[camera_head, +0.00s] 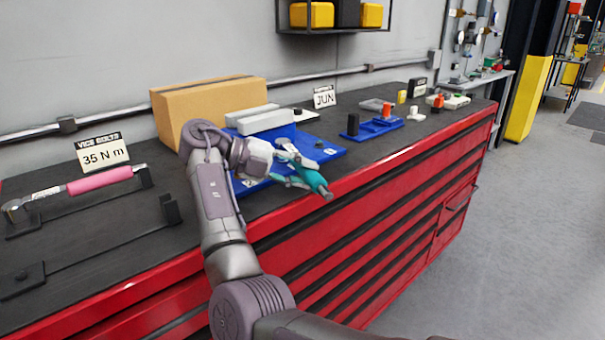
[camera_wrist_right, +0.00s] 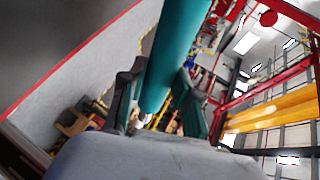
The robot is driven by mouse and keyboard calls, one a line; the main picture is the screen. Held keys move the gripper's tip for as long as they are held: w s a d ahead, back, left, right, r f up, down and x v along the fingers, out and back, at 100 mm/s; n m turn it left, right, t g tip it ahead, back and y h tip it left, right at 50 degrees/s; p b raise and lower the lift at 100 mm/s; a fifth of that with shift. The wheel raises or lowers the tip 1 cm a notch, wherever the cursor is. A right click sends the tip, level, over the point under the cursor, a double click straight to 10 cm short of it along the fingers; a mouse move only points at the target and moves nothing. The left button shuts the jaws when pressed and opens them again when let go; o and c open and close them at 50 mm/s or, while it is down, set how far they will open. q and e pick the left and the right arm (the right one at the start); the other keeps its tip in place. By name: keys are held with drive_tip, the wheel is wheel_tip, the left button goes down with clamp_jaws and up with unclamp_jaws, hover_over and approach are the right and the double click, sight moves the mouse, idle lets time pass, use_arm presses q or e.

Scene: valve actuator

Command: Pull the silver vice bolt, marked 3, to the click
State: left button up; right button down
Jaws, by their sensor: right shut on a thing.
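A teal-handled tool (camera_head: 313,179) slants over the front edge of the workbench in the head view. My right gripper (camera_head: 296,169) is shut around it. In the right wrist view the teal handle (camera_wrist_right: 178,55) runs between the two dark fingers of my right gripper (camera_wrist_right: 166,100). A vice with pale silver blocks (camera_head: 262,121) sits on a blue base (camera_head: 325,150) behind the gripper. The bolt marked 3 cannot be made out; my wrist and the tool cover part of the vice. Small white labels on the base are unreadable. My left gripper is not in view.
A pink-handled wrench (camera_head: 100,180) lies on holders at the left, below a "VICE BOLTS 35 N m" sign (camera_head: 102,152). A cardboard box (camera_head: 205,100) stands behind the vice. A blue fixture (camera_head: 375,129) with small parts sits to the right. Red drawers (camera_head: 400,205) front the bench.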

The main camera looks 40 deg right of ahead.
wheel_tip(320, 180, up, 5)
drive_tip(key=shift+a+p, duration=0.1)
drive_tip(key=shift+p, duration=0.95)
idle(0.5)
